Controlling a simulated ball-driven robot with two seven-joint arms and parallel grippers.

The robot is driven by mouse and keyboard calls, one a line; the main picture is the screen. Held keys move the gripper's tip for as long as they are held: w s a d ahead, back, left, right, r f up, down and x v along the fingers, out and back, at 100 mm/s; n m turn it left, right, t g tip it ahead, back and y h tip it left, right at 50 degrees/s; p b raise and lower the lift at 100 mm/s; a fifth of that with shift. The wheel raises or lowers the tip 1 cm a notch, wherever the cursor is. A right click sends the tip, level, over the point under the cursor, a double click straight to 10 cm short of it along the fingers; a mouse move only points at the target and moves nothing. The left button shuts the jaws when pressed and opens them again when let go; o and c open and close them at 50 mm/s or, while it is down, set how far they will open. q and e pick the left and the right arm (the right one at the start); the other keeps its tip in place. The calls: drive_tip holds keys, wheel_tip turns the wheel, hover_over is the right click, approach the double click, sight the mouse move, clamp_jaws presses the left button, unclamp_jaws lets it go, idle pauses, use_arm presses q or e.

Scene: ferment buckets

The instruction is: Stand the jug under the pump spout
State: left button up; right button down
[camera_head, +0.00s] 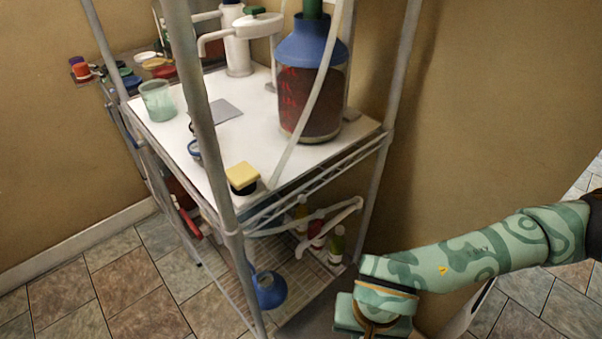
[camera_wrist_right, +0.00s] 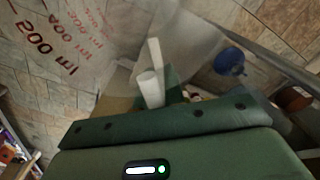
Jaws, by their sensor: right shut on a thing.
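The clear jug (camera_wrist_right: 70,42) with red millilitre marks fills the upper left of the right wrist view. My right gripper (camera_wrist_right: 152,72) is shut on it; the exact grip point is hard to make out through the clear wall. In the head view my right gripper (camera_head: 375,312) is low in front of the rack, its fingertips and the jug out of frame. A white pump (camera_head: 237,55) stands at the back of the white shelf top, its spout (camera_head: 203,43) bending down at the left. My left gripper is not in view.
The rack's front post (camera_head: 205,120) rises before the shelf. A blue funnel (camera_head: 268,290) is lower down.

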drive_tip(key=w+a+r+n, duration=0.1)
drive_tip(key=a+r, duration=0.1)
drive_tip(key=r, duration=0.4)
drive_tip(key=w+a+r+n, duration=0.1)
drive_tip(key=a+r, duration=0.2)
drive_tip(key=r, duration=0.4)
drive_tip(key=shift+a+n, duration=0.15)
drive_tip(key=shift+n, duration=0.25)
